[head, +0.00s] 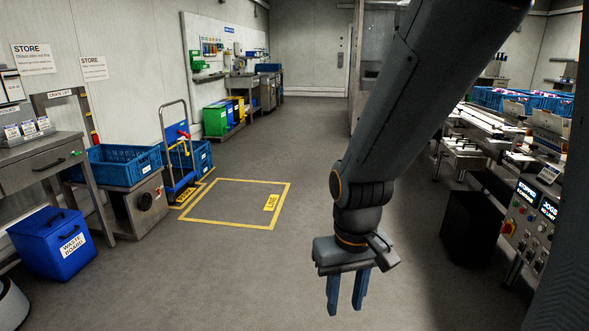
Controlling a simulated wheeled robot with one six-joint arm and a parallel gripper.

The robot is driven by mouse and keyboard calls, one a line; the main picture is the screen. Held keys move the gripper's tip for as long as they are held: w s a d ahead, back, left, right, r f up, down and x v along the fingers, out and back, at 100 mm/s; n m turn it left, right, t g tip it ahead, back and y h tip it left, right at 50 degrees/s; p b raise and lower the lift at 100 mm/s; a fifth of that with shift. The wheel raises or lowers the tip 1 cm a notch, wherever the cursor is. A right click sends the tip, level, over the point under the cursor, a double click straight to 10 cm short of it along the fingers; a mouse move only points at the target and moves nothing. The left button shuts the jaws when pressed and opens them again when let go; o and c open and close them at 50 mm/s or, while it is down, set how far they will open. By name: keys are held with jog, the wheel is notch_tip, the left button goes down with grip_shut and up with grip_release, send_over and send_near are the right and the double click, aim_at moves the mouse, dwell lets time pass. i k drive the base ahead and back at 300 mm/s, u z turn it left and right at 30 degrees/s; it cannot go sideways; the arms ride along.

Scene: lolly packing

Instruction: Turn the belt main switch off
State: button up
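A control panel (530,225) stands at the right edge, with two dark displays, one reading "STOPPED", and several knobs and buttons. On its left side is a small red and yellow control (509,228), which may be the belt main switch; its position is too small to tell. The belt line (490,118) runs behind the panel along the right side. My gripper (346,309) hangs pointing down over the floor, left of the panel and well apart from it. Its two blue fingers are apart with nothing between them. My arm covers part of the middle right.
A black bin (472,228) stands on the floor between my gripper and the panel. Blue crates (500,98) sit along the line. At left are a crate lift with a blue crate (125,165), a trolley (180,150) and a blue waste box (52,243). The middle floor is clear.

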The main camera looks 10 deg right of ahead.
aim_at(507, 228)
jog(key=z, duration=0.3)
jog(key=i, duration=1.7)
jog(key=z, duration=1.55)
jog(key=i, duration=1.1)
jog(key=z, duration=0.7)
